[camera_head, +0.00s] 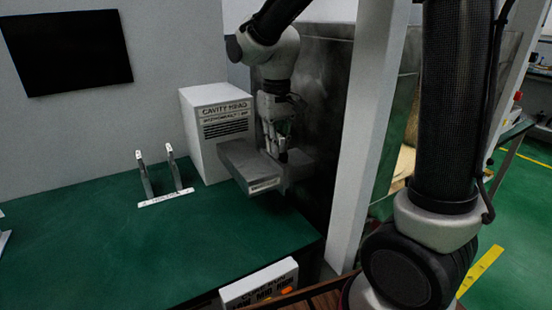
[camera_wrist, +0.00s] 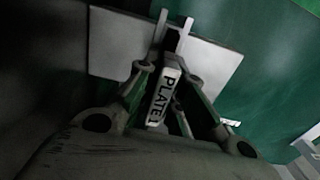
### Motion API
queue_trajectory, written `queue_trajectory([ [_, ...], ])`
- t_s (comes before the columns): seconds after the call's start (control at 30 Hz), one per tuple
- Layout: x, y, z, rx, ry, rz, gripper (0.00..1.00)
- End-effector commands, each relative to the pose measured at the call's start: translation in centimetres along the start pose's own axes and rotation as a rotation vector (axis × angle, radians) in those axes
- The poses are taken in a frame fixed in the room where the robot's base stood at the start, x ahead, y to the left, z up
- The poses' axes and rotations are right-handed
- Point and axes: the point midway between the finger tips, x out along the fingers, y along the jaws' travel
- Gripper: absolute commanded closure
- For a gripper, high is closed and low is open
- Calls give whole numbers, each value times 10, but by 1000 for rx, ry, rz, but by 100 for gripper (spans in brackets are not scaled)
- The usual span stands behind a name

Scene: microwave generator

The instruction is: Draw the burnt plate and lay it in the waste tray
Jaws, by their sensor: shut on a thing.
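In the wrist view my gripper (camera_wrist: 165,100) is shut on a handle (camera_wrist: 163,94) lettered "PLATE". A flat light-grey plate (camera_wrist: 115,45) spreads behind this handle. In the head view my gripper (camera_head: 282,156) points down just right of a grey block (camera_head: 240,163) in front of the white "CAVITY HEAD" box (camera_head: 200,145). The plate is hard to make out there against the dark metal behind, and I cannot tell whether any of it is still inside the block. I cannot make out burn marks. No waste tray can be identified.
A stand with two uprights (camera_head: 161,178) and a white label strip stands left on the green bench (camera_head: 100,255). A white panel with orange buttons (camera_head: 262,284) is at the front edge. A pale post (camera_head: 365,130) rises to the right. The bench's front middle is clear.

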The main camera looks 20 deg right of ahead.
Motion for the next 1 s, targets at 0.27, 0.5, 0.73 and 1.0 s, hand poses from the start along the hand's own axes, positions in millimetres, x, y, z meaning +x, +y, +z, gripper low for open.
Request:
queue_trajectory([
  [0.27, -12, 0, 0, 0, 2, 0, 100],
  [0.5, -21, 0, 0, 0, 2, 0, 100],
  [0.73, -30, 0, 0, 0, 3, 0, 100],
  [1.0, -41, 0, 0, 0, 3, 0, 100],
])
